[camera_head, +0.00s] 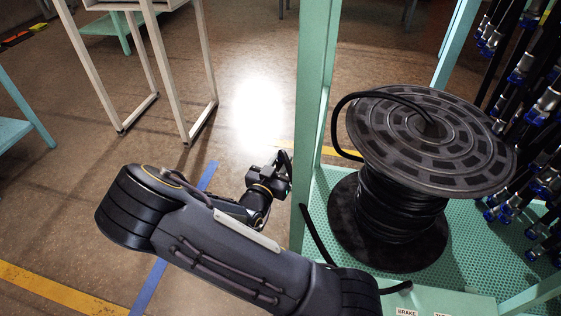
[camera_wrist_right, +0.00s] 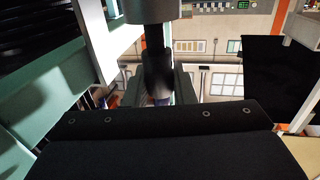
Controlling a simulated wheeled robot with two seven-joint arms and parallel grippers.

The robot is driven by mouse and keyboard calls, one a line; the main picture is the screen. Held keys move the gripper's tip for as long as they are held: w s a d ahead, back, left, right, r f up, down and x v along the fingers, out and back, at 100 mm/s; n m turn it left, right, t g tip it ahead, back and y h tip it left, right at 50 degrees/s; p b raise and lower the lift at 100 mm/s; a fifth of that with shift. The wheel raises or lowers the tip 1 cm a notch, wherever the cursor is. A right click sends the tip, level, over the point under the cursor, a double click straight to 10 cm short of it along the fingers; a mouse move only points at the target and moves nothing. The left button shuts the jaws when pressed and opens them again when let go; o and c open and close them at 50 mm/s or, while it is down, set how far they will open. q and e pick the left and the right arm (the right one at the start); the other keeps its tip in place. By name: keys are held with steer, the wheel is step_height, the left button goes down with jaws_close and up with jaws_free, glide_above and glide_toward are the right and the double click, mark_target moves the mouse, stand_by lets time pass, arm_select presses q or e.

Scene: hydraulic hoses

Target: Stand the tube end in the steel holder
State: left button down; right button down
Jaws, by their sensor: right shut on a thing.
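My right gripper (camera_head: 284,174) is beside the green post, left of the hose spool. In the right wrist view, the right gripper (camera_wrist_right: 158,88) is shut on a black tube (camera_wrist_right: 157,45), which runs upright between the fingers. A grey cylinder (camera_wrist_right: 150,10) shows at the top edge, in line with the tube; I cannot tell whether it is the steel holder. In the head view a piece of black hose (camera_head: 317,236) slants down below the gripper and passes behind my arm. No steel holder can be made out there. My left gripper is out of view.
A large black hose spool (camera_head: 432,140) stands on the green perforated shelf (camera_head: 455,272). A green post (camera_head: 314,110) rises close to the right gripper. Hoses with blue fittings (camera_head: 537,110) hang at the right. Floor at the left is open, with a pale stand (camera_head: 151,60) behind.

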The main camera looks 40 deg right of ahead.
steer(key=shift+f+b, duration=0.9)
steer(key=shift+f, duration=0.2)
steer(key=c, duration=1.1)
jaws_free()
steer(key=p+v, duration=0.1)
steer(key=v, duration=0.7)
steer(key=shift+d, duration=0.1)
